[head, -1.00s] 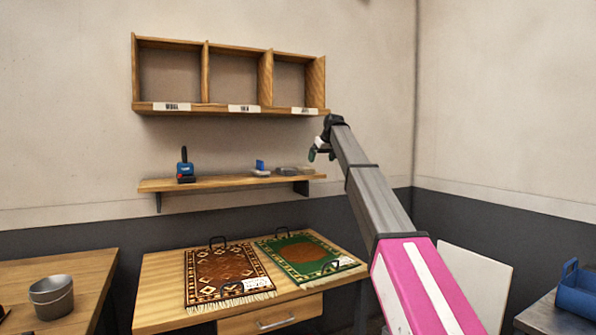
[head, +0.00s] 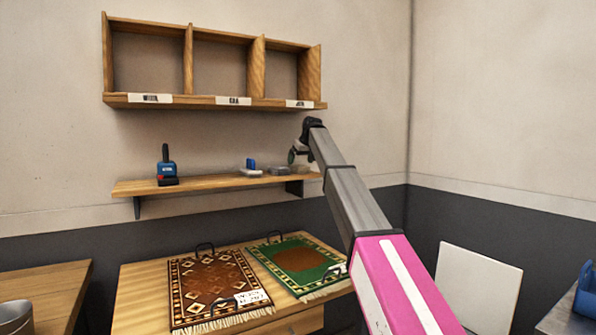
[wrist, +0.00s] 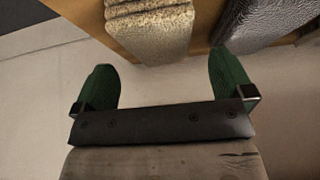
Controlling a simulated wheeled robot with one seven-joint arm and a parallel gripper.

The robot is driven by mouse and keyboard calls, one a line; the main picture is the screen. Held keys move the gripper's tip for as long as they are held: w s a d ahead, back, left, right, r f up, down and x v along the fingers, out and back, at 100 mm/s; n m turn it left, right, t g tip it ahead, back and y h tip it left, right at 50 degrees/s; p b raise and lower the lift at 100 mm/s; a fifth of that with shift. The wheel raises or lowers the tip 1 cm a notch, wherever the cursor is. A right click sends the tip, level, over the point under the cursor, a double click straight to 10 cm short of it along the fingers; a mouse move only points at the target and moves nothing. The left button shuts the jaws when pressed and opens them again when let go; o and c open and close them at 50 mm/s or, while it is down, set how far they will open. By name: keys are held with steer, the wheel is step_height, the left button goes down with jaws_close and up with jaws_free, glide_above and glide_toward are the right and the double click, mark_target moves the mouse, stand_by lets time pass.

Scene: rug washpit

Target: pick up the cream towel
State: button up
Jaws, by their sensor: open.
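A folded, rough-textured cream-tan cloth (wrist: 150,28), which looks like the cream towel, lies on a wooden surface at the top of the wrist view. My gripper (wrist: 170,85) is open and empty, its two green fingers wide apart. The cloth is ahead of the fingers and between their lines, not touching them. In the head view my gripper (head: 294,156) is by the right end of the lower wall shelf. Small pale and grey items there are partly hidden by it, and I cannot tell which is the towel.
A dark grey, shiny item (wrist: 262,18) lies just right of the cloth. The lower shelf (head: 205,185) also holds a blue tool (head: 167,172) and a blue-and-white item (head: 251,168). A three-bay cubby (head: 215,101) hangs above. Two rugs (head: 213,290) (head: 300,259) lie on a table below.

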steer(key=x, duration=0.3)
steer(key=shift+w+a+f, duration=0.1)
steer(key=shift+w+f, duration=0.15)
steer(key=shift+f, duration=0.1)
steer(key=shift+c, duration=0.3)
steer(key=c, duration=1)
steer(key=shift+o, duration=0.2)
steer(key=shift+r, duration=0.1)
steer(key=shift+r, duration=0.45)
steer(key=r, duration=0.2)
steer(key=shift+s+r, duration=0.3)
steer(key=shift+r, duration=0.05)
steer(key=s+d, duration=1)
steer(key=s, duration=0.4)
steer(key=shift+s, duration=0.2)
